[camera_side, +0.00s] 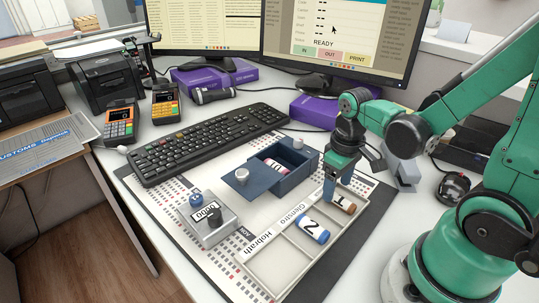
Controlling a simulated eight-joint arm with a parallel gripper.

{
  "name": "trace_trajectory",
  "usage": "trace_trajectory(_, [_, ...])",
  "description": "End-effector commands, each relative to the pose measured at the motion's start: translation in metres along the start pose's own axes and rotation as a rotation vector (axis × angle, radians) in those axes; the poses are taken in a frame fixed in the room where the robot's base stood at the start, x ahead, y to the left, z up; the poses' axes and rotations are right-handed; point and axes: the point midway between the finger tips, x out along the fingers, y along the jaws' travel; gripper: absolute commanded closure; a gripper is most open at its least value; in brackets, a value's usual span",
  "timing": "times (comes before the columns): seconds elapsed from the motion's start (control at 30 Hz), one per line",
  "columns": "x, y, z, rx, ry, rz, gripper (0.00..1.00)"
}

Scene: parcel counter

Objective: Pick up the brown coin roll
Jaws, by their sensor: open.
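The brown coin roll (344,204) lies in the far right part of a pale divided tray (283,257), with a white band visible at its right end. My gripper (333,196) points down over the left end of the roll and hides part of it. The jaws are open. I cannot tell from this single view whether the fingers are around the roll or just above it.
A blue coin roll (312,230) lies nearer in the same tray. A blue box (296,172) behind it stands open with a reddish roll (273,168) inside. A grey numbering stamp (208,218) stands left. A keyboard (208,143) and monitors are behind.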

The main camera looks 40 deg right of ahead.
Motion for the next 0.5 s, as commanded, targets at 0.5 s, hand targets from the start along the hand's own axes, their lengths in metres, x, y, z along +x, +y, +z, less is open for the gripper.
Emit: trace_trajectory(0.5, [0.026, 0.0, 0.0, 0.0, 0.001, 0.001, 0.34])
